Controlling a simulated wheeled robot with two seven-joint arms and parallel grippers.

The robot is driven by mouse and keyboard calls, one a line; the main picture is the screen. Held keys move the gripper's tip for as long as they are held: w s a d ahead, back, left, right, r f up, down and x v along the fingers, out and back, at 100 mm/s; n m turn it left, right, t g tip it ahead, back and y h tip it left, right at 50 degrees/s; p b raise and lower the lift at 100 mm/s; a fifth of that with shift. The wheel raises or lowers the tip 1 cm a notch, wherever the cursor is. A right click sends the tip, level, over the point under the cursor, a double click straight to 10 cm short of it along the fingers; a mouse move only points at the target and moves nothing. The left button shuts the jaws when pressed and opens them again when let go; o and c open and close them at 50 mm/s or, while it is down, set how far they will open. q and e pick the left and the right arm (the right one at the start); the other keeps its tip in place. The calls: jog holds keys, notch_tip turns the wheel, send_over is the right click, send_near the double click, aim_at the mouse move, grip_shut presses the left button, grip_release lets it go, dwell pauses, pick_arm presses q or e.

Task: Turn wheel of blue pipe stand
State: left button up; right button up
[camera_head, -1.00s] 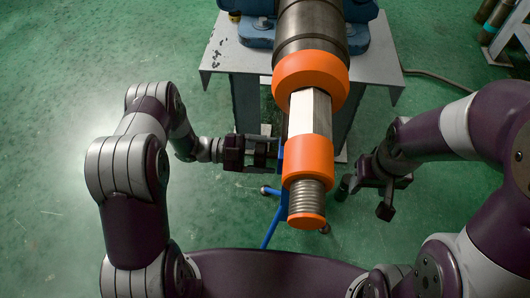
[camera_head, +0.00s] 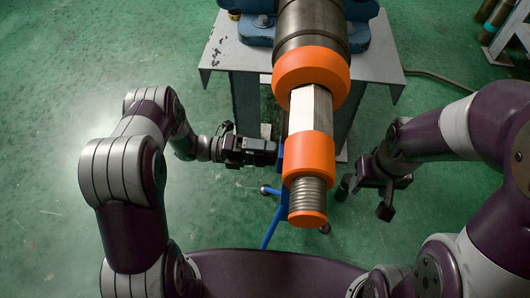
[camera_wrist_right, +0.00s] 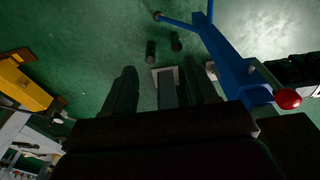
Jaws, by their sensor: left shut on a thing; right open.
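The blue pipe stand (camera_head: 272,225) stands under the pipe in the head view, mostly hidden by it; its blue legs spread on the floor. In the right wrist view the stand (camera_wrist_right: 228,65) shows a blue post, a silver rod and a red ball knob (camera_wrist_right: 288,98), parts of its wheel. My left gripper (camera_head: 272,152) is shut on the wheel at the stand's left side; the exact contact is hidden. My right gripper (camera_head: 378,198) is open and empty, right of the pipe end; its parted fingers show in the right wrist view (camera_wrist_right: 165,90).
A grey pipe with orange collars (camera_head: 308,155) runs above the stand toward me. Its far part rests in a blue vise (camera_head: 258,30) on a grey table (camera_head: 228,55). A yellow object (camera_wrist_right: 25,85) lies left in the right wrist view. Green floor is open at left.

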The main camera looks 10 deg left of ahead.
pick_arm(q)
jog(key=m+b, duration=0.1)
jog(key=m, duration=0.4)
jog(key=shift+f+m, duration=0.1)
jog(key=shift+m, duration=0.2)
jog(key=shift+m+b, duration=0.8)
jog(key=shift+m, duration=1.4)
jog(key=o, duration=1)
jog(key=shift+o, duration=0.2)
jog(key=a+p, duration=0.2)
jog(key=a, duration=1)
jog(key=shift+a, duration=0.4)
